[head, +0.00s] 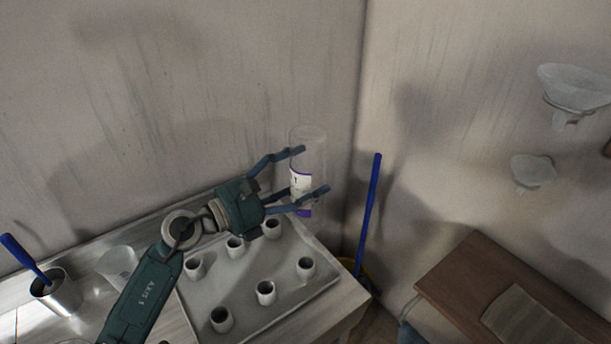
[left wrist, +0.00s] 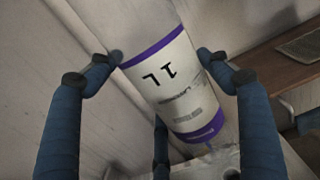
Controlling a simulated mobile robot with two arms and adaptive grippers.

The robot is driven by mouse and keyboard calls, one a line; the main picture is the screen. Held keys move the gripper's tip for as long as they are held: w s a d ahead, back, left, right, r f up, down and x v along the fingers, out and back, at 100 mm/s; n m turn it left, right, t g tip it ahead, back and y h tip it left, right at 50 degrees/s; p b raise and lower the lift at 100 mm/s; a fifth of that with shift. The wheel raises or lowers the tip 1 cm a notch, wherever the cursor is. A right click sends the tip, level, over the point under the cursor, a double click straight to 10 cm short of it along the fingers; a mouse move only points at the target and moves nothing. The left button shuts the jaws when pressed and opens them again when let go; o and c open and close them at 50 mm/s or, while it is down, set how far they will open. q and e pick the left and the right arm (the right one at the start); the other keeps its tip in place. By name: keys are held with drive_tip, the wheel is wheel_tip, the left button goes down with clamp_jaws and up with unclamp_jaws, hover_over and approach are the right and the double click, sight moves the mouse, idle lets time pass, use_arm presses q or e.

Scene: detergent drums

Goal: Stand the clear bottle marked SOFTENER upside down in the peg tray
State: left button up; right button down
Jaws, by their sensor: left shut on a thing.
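My left gripper (head: 311,170) is shut on a clear bottle (head: 309,142) with a white, purple-edged label. It holds the bottle in the air above the back right of the peg tray (head: 262,318). The bottle looks close to upright, its clear end up. In the left wrist view the bottle (left wrist: 176,85) sits between the fingers and its "1L" print is upside down; the smaller print is too blurred to read. The tray bears several short, pale, hollow-topped pegs, and those in sight are empty. My right gripper is not in view.
A metal cup (head: 62,297) with a blue-handled tool and a clear beaker (head: 117,264) stand left of the tray. A blue pole (head: 368,214) leans in the corner past the counter's right end. A brown table (head: 480,275) stands at right. Walls close in behind.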

use_arm(q)
drive_tip(key=shift+s+a+f+b, duration=0.1)
drive_tip(key=shift+a+f+b, duration=0.1)
drive_tip(key=shift+f+b, duration=0.35)
drive_tip(key=shift+s+a+f+b, duration=0.15)
drive_tip(key=shift+f+b, duration=0.25)
drive_tip(key=shift+f, duration=0.25)
wheel_tip(320, 180, down, 5)
drive_tip(key=b, duration=0.4)
drive_tip(key=shift+w+d+f, duration=0.15)
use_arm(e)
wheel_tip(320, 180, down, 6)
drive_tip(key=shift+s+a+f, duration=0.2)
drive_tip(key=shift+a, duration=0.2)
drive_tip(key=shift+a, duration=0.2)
use_arm(q)
drive_tip(key=shift+f, duration=0.15)
drive_tip(key=shift+f+b, duration=0.2)
drive_tip(key=shift+b, duration=0.25)
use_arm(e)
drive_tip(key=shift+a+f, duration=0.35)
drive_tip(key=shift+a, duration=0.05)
use_arm(q)
drive_tip(key=shift+f, duration=0.1)
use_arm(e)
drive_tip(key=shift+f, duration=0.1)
